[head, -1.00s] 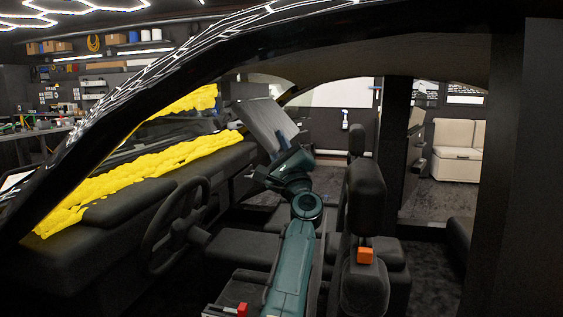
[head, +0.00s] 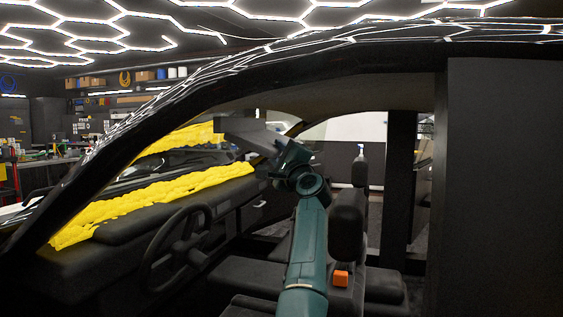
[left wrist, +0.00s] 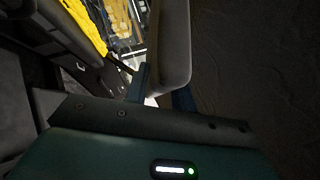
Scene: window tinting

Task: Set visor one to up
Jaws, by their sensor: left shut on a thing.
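The sun visor (head: 242,131) is a flat grey panel under the front roof edge, near the top of the windshield. It lies close to level in the head view. My left gripper (head: 270,149) reaches in from below and is shut on the visor's edge. In the left wrist view the visor (left wrist: 173,45) runs away from the camera between the two dark fingers (left wrist: 162,90). My right gripper is out of view.
The steering wheel (head: 178,248) and dashboard stand left of my arm. Yellow crumpled material (head: 150,202) lies along the windshield base. A seat (head: 347,228) stands just right of my arm, and an orange block (head: 341,278) shows near it. The roof is close above.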

